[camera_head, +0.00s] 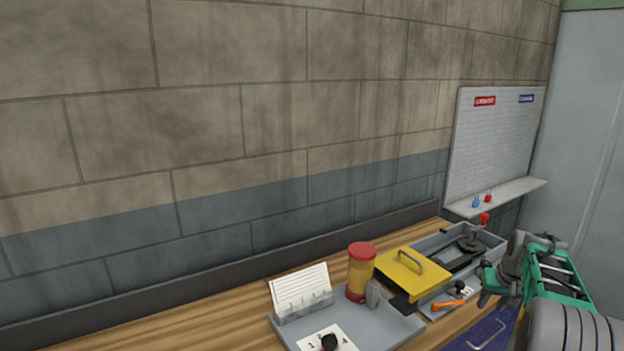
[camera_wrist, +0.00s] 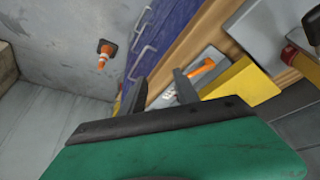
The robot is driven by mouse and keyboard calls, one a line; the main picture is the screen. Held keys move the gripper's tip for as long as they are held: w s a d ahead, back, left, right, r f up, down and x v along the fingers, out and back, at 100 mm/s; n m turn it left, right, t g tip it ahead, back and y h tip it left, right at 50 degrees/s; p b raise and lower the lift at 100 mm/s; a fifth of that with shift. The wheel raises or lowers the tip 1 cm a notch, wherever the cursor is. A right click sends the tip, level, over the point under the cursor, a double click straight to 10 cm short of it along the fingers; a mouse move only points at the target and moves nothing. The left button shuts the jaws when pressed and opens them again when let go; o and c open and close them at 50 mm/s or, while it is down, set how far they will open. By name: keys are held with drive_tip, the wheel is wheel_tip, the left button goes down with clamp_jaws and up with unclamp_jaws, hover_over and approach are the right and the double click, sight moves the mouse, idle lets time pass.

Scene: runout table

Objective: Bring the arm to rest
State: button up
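My arm (camera_head: 555,270) reaches in from the lower right in the head view, at the right end of the wooden table (camera_head: 190,325). My gripper (camera_head: 487,287) is beside the grey toolbox and the orange-handled tool, partly turned away. In the wrist view, the two dark fingers of my gripper (camera_wrist: 161,90) stand apart, with nothing seen held between them. An orange-handled tool (camera_wrist: 203,69) lies beyond the right finger, and it also shows in the head view (camera_head: 447,305).
A yellow lid with a handle (camera_head: 412,275), a grey toolbox (camera_head: 428,244), a red-capped yellow canister (camera_head: 361,272) and a grey tray (camera_head: 400,330) crowd the table. A pegboard (camera_head: 495,145) hangs behind.

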drive_tip(key=s+a+f+m+g+y, duration=0.1)
drive_tip(key=s+a+f+m+g, duration=0.2)
drive_tip(key=s+f, duration=0.6)
drive_tip(key=s+a+f+g, duration=0.1)
drive_tip(key=s+a+f, duration=0.1)
drive_tip(key=s+a, duration=0.55)
drive_tip(key=s+a+r+n, duration=0.2)
drive_tip(key=s+a+r, duration=0.3)
drive_tip(key=s+a, duration=0.75)
drive_tip(key=w+a+r+n+t, duration=0.1)
drive_tip(key=a+r+n+t, duration=0.2)
drive_tip(key=a+r, duration=0.6)
drive_tip(key=shift+a+r+n+t, duration=0.15)
drive_tip(key=shift+r+n+t, duration=0.25)
